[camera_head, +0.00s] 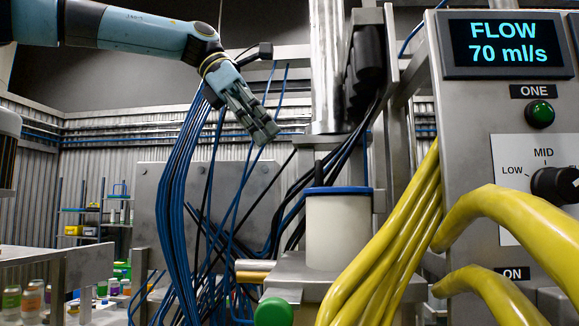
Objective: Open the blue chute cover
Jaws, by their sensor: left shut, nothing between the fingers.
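My left gripper (264,132) hangs in the upper middle, with its arm coming in from the upper left. Its fingers are shut and empty, pointing down and to the right. A white cylinder (338,232) with a thin blue top (338,190) stands below and to the right of the gripper, clear of it. I cannot tell whether this blue top is the chute cover, and no other clear blue cover shows. My right gripper is not in view.
Hanging blue and black cables (185,200) run below my left gripper. Thick yellow hoses (385,260) cross the front right. A control panel (470,150) has a "FLOW 70 ml/s" display (507,43), green button (540,114) and black knob (556,185). Cans (32,300) stand lower left.

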